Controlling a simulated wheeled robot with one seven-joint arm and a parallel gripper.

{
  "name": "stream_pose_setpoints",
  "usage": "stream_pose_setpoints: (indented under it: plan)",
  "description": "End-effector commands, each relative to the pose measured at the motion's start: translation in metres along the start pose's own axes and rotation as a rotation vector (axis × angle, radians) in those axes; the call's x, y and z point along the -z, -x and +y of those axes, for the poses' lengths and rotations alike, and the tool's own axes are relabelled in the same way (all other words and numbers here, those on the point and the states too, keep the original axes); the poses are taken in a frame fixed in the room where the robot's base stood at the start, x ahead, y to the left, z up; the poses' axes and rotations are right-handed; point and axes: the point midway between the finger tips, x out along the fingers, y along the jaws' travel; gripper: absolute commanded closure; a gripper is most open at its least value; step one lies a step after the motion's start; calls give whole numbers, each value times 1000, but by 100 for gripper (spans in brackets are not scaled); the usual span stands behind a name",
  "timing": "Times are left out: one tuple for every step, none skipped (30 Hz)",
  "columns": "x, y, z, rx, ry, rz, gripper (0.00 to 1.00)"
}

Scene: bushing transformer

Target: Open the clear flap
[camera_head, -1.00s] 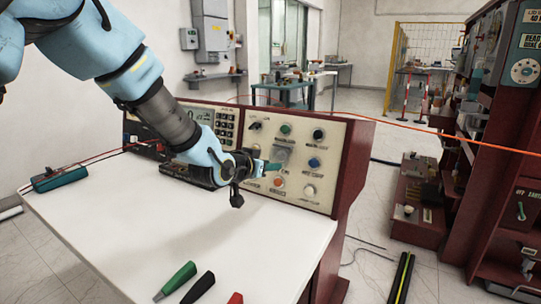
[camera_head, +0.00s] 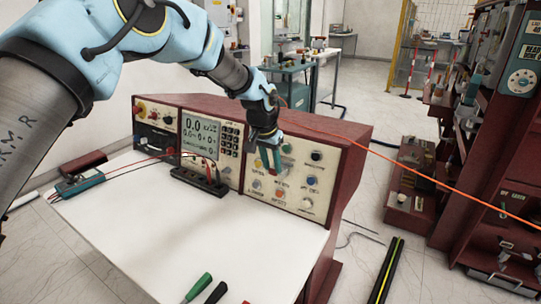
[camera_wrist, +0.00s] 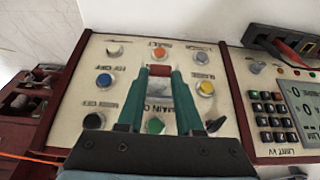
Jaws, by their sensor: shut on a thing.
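The control panel (camera_head: 312,190) is the sloped cream face of a red console, with several coloured buttons.
A digital meter (camera_head: 200,133) and a black terminal block (camera_head: 200,180) are left of the panel. A teal device (camera_head: 80,183) with red leads lies on the white tabletop (camera_head: 190,235). Screwdriver-like handles (camera_head: 215,293) lie at the front. An orange cable (camera_head: 430,178) crosses to the right.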

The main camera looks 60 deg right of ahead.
Motion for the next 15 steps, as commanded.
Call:
stream_pose_setpoints:
  plan:
    - [6,7,0,0,0,-29,100]
    - [6,7,0,0,0,-50,100]
    - [8,8,0,0,0,-74,100]
    - [8,8,1,0,0,-91,100]
    - [9,9,1,0,0,-106,100]
    - [10,9,1,0,0,-126,100]
    - [11,10,0,0,0,-140,100]
    - [11,10,0,0,1,-153,100]
    - [12,10,0,0,1,-169,100]
    - [13,10,0,0,1,-179,100]
    - [13,10,0,-1,1,-191,100]
    - [14,11,1,-1,1,-205,100]
    - [15,11,1,0,0,-213,100]
    - [15,11,1,-1,0,-224,100]
    - [16,11,1,-1,0,-236,100]
